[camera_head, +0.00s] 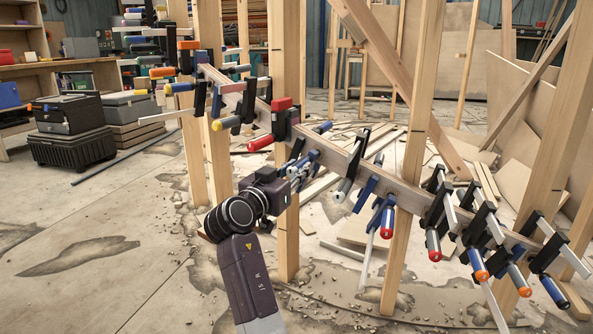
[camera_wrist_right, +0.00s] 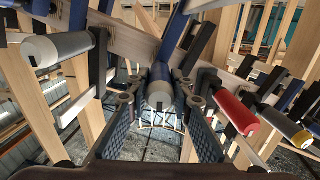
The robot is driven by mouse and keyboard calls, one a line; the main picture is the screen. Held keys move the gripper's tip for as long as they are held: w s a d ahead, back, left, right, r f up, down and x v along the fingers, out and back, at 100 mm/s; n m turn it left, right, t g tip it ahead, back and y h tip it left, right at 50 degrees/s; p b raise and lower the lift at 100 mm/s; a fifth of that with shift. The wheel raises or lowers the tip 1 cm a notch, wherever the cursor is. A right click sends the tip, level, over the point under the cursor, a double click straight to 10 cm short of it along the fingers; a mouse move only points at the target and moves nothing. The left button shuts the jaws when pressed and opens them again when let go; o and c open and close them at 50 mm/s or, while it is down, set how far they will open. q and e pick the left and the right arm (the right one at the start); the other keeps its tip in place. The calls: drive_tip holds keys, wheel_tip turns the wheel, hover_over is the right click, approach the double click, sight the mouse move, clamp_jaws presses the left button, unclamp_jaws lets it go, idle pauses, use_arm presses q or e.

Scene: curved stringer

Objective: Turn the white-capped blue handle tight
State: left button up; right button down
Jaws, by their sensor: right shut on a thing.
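My right gripper (camera_head: 291,174) reaches the clamp row on the curved wooden stringer (camera_head: 340,160) from the near side. In the right wrist view its two ribbed fingers (camera_wrist_right: 160,108) are on either side of the white-capped blue handle (camera_wrist_right: 160,88), shut on it. The pale round cap faces the camera; the far part of the handle runs in under the clamp's blue bar. In the head view my gripper hides most of this handle. My left gripper is in neither view.
A neighbouring white-capped grey handle (camera_wrist_right: 62,47) is close on the left in the wrist view. Wooden posts (camera_head: 288,235) stand close by. The floor at left front (camera_head: 80,270) is mostly clear.

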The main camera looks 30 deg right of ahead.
sight(296, 163)
drive_tip(key=c, duration=1.7)
unclamp_jaws()
drive_tip(key=shift+f, duration=0.1)
wheel_tip(296, 163, up, 10)
drive_tip(key=shift+r, duration=0.1)
drive_tip(key=shift+a, duration=0.1)
